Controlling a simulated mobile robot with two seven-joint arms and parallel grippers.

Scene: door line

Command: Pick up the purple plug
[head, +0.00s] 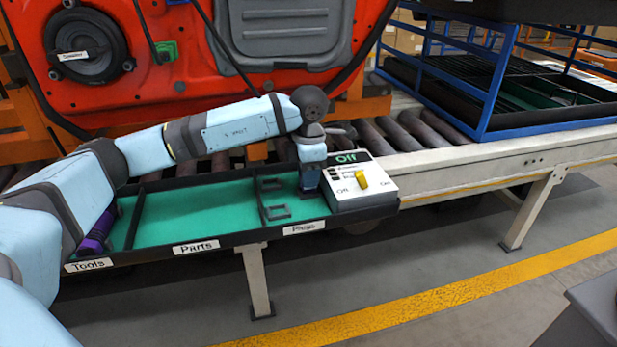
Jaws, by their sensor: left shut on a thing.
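My left gripper (310,186) points down into the Plugs compartment at the right end of the tray (190,246), beside the switch box. It is shut on a small dark bluish-purple thing, which I take for the purple plug; the fingers and wrist hide most of it. I cannot tell if it touches the tray floor. The Plugs compartment also has dark grey bracket-like shapes (277,211). My right gripper is not in view.
A white switch box (345,196) reading "Off", with a yellow switch, stands right of the gripper. A purple tool (97,238) lies in the Tools compartment. The Parts compartment looks empty. A red door (150,85) stands behind, with a blue rack (492,95) at right.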

